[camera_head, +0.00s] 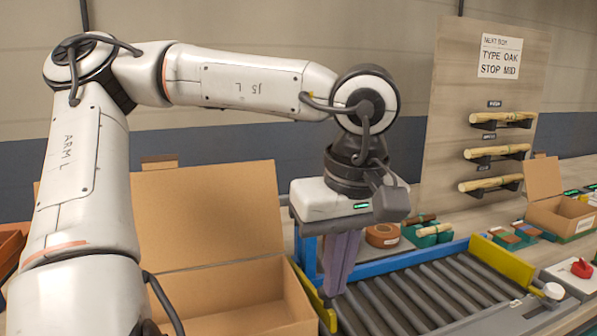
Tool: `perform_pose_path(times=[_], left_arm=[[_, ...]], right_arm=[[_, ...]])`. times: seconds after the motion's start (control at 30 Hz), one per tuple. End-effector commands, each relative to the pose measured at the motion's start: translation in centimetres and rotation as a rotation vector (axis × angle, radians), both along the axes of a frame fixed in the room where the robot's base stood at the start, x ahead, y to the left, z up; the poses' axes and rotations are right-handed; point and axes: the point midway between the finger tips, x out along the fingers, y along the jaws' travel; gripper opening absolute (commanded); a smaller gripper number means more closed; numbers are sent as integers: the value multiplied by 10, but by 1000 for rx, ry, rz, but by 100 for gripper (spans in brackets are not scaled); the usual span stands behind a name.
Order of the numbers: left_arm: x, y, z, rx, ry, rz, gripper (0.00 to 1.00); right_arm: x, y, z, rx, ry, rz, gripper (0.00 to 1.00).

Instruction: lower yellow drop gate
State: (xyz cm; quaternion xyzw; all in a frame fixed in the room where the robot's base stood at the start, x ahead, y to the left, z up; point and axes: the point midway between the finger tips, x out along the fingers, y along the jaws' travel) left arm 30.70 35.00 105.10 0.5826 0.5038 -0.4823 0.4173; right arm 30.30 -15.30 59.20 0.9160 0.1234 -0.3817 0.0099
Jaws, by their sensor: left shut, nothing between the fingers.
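A yellow plate (326,316) stands at the left end of the roller conveyor, beside the open cardboard box. A second yellow plate (503,262) slants across the conveyor's far right end. I cannot tell which one is the drop gate. My left gripper (334,292) points down over the conveyor's left end, with its purple fingers shut and empty. The fingers are close to the left yellow plate and cover part of the view there; I cannot tell whether they touch it. My right gripper is not in view.
The conveyor (425,292) has grey rollers and a blue frame; its rollers look empty. A large open cardboard box (215,300) stands left of it. A wooden board (452,130) with turned pieces on holders rises behind. A red knob (582,268) sits at the right.

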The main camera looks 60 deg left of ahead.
Motion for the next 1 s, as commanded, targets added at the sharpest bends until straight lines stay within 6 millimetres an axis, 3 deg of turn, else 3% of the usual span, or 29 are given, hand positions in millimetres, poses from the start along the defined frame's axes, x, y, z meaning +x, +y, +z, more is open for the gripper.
perform_pose_path(times=[0.03,0.1,0.4,1.0], left_arm=[[-2,-3,-15,-1,1,2,0],[-5,-7,-24,-1,1,7,0],[-7,-19,-52,-2,3,10,0],[-10,-24,-66,-14,13,11,0]], right_arm=[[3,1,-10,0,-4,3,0],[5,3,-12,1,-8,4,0],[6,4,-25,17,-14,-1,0],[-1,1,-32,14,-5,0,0]])
